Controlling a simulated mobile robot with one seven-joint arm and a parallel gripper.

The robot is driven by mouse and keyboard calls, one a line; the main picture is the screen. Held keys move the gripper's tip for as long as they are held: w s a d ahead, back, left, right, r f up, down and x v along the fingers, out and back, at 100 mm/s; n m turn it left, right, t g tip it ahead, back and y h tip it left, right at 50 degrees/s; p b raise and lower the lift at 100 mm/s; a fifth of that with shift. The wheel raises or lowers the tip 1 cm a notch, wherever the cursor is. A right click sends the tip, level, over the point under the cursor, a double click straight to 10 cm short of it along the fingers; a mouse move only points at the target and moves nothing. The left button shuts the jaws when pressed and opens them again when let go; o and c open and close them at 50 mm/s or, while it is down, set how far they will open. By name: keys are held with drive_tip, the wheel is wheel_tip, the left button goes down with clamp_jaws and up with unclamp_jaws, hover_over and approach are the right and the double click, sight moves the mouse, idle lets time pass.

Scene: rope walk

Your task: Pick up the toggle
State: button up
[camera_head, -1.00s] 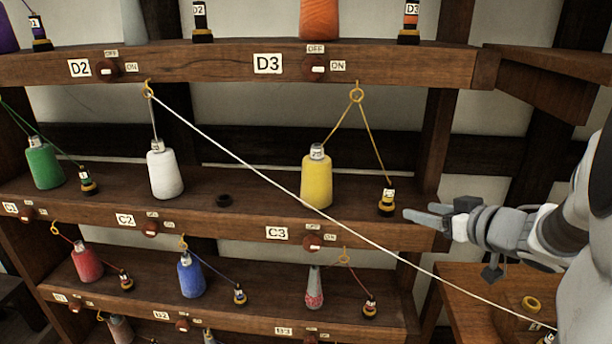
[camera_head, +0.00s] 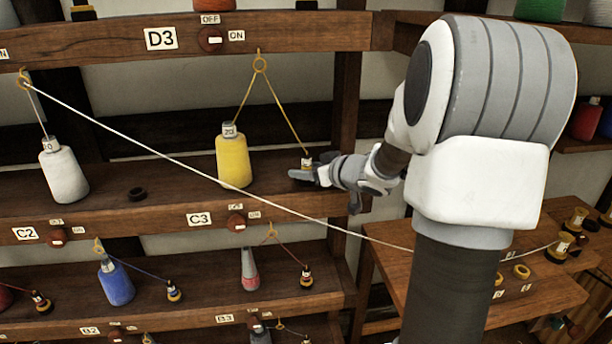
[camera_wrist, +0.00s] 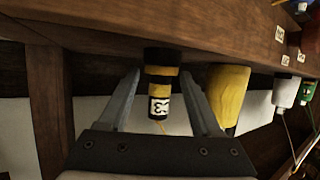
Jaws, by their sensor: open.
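The toggle (camera_head: 307,162), a small black and yellow cylinder with a white label, stands on the middle shelf, right of the yellow cone. A yellow thread runs up from it to a ring. My gripper (camera_head: 303,175) reaches it from the right and partly hides it. In the wrist view the toggle (camera_wrist: 161,86) appears upside down between the two fingers of my open gripper (camera_wrist: 160,76), one finger on each side. The fingers do not appear to press on it. Several similar toggles stand on other shelves.
The yellow cone (camera_head: 234,160) stands close to the left of the toggle; in the wrist view it is just beyond the right finger. A taut white line (camera_head: 150,150) crosses in front of the shelves. A wooden post (camera_head: 345,100) rises behind.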

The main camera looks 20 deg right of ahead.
drive_tip(key=shift+w, duration=0.2)
drive_tip(key=shift+s+f, duration=0.1)
drive_tip(key=shift+f, duration=0.05)
clamp_jaws()
idle(0.3)
